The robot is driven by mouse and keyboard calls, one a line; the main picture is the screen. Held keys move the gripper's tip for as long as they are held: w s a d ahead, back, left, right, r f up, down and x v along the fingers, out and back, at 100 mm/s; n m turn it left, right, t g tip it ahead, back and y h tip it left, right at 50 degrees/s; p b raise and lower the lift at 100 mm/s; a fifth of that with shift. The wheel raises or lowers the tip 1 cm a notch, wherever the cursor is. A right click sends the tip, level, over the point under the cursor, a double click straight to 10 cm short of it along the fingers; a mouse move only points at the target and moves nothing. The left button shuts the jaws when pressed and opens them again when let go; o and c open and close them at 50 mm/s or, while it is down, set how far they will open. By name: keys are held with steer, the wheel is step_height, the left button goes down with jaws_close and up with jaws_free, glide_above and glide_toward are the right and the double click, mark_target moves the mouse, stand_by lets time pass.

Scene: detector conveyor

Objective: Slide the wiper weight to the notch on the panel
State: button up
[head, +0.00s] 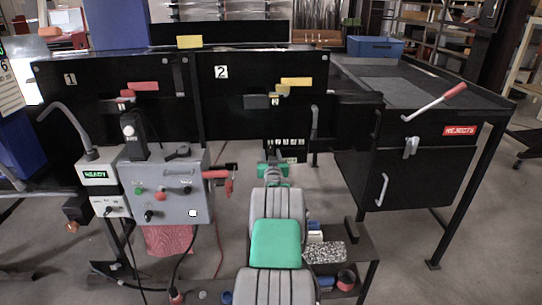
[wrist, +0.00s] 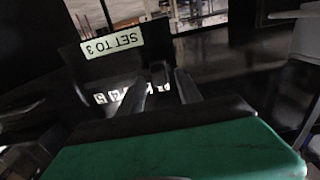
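The number scale (head: 286,143) is on the lower part of the black panel marked 2 (head: 235,110). My gripper (head: 272,168) is just in front of and below it, at the end of my grey and green arm. In the wrist view, a "SET TO 3" label (wrist: 112,40) appears upside down above a row of number tiles (wrist: 110,96), partly hidden by a finger. My two fingers (wrist: 161,82) are apart. A small dark block (wrist: 159,70), possibly the wiper weight, shows between their tips; I cannot tell whether they touch it. The notch cannot be made out.
A grey control box (head: 172,190) with knobs and a red handle stands left of my arm. A black rejects cabinet (head: 420,165) with a red-tipped lever (head: 435,102) stands right. A low shelf (head: 355,245) with small items is close to my arm's right side.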

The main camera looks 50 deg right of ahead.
jaws_close()
stand_by(1.2)
